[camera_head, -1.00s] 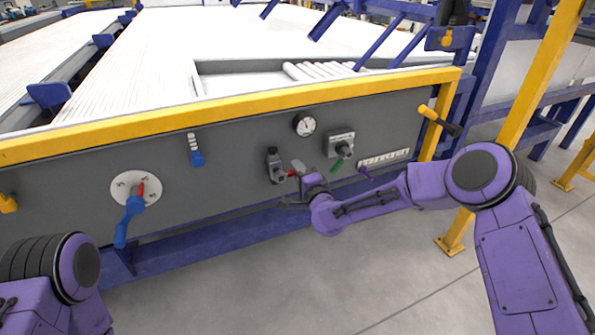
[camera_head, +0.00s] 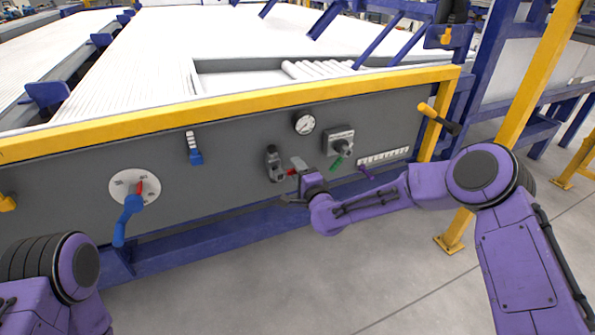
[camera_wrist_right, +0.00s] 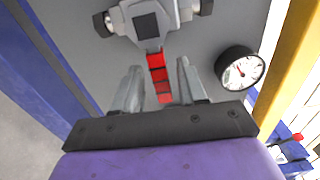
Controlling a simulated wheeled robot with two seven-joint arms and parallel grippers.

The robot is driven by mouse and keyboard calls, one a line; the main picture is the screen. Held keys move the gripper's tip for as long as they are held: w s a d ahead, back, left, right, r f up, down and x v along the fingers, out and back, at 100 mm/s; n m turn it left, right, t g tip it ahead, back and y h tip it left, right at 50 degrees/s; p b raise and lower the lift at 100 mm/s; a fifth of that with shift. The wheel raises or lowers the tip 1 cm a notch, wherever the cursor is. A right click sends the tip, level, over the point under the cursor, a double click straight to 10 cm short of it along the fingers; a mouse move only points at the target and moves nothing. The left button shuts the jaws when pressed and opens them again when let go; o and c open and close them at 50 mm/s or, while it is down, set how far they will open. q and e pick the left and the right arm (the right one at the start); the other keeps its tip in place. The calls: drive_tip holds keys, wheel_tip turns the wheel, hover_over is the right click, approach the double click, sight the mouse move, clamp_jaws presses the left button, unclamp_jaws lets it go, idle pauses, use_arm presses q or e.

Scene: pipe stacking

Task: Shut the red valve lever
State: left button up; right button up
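The valve (camera_head: 273,163) is a grey body on the dark panel of the machine, with a red lever (camera_head: 291,172) pointing right in the head view. In the right wrist view the red lever (camera_wrist_right: 158,75) runs from the grey valve body (camera_wrist_right: 150,22) down between the two fingers of my right gripper (camera_wrist_right: 158,68). The fingers are apart, with a visible gap on each side of the lever. In the head view my right gripper (camera_head: 294,182) is at the lever and partly hides it. My left gripper is out of view; only part of the left arm shows at lower left.
A blue-handled dial (camera_head: 133,187) is farther left. A yellow rail (camera_head: 230,108) runs above. The floor in front is clear.

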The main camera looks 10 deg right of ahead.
drive_tip(key=s+d+p, duration=0.2)
drive_tip(key=s, duration=0.8)
drive_tip(key=shift+s, duration=0.15)
